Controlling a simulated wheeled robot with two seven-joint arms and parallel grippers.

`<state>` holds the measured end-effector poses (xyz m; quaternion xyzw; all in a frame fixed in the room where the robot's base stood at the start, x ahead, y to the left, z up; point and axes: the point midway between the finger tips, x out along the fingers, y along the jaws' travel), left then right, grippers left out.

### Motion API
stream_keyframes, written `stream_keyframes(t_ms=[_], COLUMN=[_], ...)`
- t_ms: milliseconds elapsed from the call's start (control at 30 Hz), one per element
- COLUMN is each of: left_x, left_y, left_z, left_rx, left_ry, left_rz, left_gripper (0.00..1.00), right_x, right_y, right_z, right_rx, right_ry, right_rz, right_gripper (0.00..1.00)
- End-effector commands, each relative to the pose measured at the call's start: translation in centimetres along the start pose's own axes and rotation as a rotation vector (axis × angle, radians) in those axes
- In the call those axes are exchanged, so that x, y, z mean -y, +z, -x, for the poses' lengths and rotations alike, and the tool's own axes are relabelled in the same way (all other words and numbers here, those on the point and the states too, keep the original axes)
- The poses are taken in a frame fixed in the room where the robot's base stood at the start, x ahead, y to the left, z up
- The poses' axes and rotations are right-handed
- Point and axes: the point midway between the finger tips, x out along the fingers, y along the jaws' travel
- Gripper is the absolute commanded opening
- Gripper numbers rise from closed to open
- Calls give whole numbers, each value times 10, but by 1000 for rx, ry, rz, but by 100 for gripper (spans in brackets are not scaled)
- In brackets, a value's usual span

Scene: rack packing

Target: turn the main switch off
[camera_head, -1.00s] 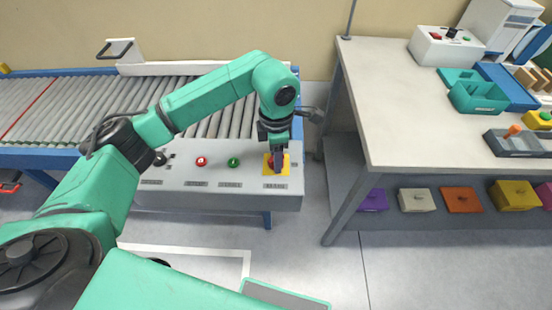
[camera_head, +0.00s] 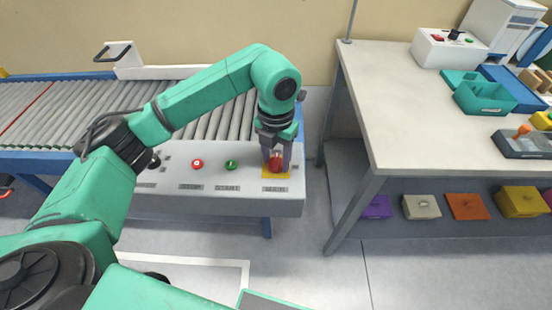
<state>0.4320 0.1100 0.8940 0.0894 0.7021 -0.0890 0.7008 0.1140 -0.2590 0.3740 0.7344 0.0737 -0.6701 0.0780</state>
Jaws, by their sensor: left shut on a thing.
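The main switch (camera_head: 276,164) is a red knob on a yellow plate (camera_head: 284,175) at the right end of the grey control panel (camera_head: 235,203). My left gripper (camera_head: 276,160) comes down on it from above, with its fingers on both sides of the red knob, shut on it. The fingers hide part of the knob, and I cannot tell its exact angle. My right gripper is not in view.
On the panel, a red button (camera_head: 197,164) and a green button (camera_head: 231,164) sit left of the switch. The roller conveyor (camera_head: 60,112) lies behind. A workbench (camera_head: 400,110) with trays stands to the right, past a floor gap.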

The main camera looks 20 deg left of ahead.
Motion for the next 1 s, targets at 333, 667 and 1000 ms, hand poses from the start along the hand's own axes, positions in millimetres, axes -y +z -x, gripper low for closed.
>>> stream_keyframes(t_ms=[333,667,1000], left_x=[0,0,0], left_y=[2,2,2], left_z=[3,4,2], left_rx=[10,10,6], left_ry=[-2,-2,-1], left_rz=[117,129,127], left_gripper=[0,0,81], right_x=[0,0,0], right_y=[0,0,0], right_z=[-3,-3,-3], right_rx=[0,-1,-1], right_ry=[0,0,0], right_rz=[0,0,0], right_gripper=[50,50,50])
